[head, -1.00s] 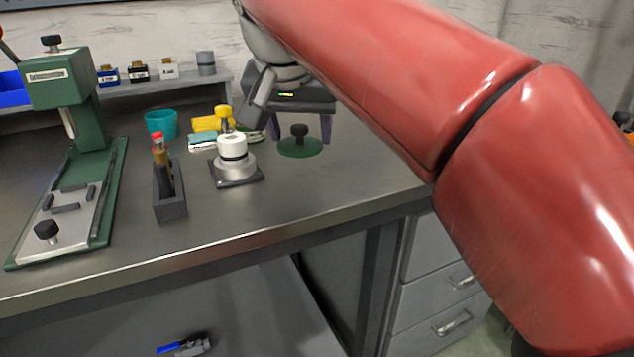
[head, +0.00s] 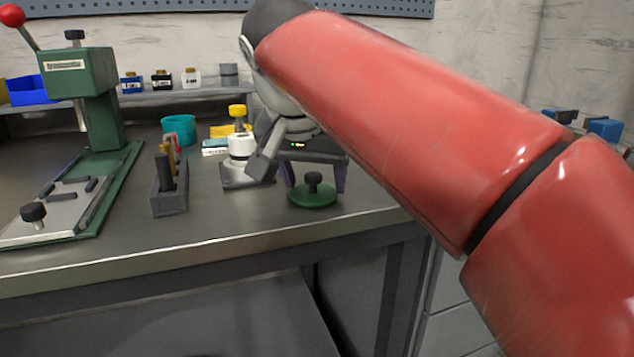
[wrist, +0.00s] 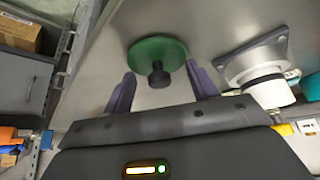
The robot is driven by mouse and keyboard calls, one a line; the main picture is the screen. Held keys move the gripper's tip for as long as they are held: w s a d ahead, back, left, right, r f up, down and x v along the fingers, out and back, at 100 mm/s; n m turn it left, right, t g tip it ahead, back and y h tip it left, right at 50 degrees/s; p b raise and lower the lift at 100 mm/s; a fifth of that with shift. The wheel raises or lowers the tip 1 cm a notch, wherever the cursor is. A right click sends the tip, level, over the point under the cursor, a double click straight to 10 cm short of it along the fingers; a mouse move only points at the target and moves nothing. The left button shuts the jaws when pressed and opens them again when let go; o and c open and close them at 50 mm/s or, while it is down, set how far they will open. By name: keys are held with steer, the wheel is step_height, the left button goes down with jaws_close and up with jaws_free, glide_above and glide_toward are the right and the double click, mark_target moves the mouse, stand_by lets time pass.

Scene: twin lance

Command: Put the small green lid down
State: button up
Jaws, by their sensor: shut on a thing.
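The small green lid (head: 313,197) is a round disc with a black knob on top, over the front right of the steel bench. My gripper (head: 313,186) is shut on it, with a purple finger at each side of its rim. In the wrist view the lid (wrist: 148,52) lies between the fingertips of my gripper (wrist: 161,70), knob towards my palm. The lid looks about level. I cannot tell whether its underside touches the bench. My red arm covers the bench's right part in the head view.
The white fixture with a yellow top (head: 240,146) stands just left of my gripper. A dark holder with tools (head: 170,199) and a green press (head: 105,120) stand further left. The teal cup (head: 179,127) is behind. Bare bench (head: 245,215) lies in front, up to its edge.

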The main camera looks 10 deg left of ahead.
steer(key=shift+f, duration=0.1)
steer(key=o, duration=1)
steer(key=shift+c, duration=0.2)
steer(key=shift+s+r, duration=0.1)
steer(key=shift+r, duration=0.25)
steer(key=p+v, duration=0.4)
steer(key=v, duration=0.8)
steer(key=s+d+f, duration=0.3)
steer(key=d+f, duration=1.7)
steer(key=d, duration=0.1)
steer(key=s+d+f, duration=0.2)
steer(key=f, duration=0.3)
steer(key=s+d+f, duration=0.3)
steer(key=f, duration=0.3)
steer(key=shift+s, duration=0.3)
steer(key=shift+d, duration=0.1)
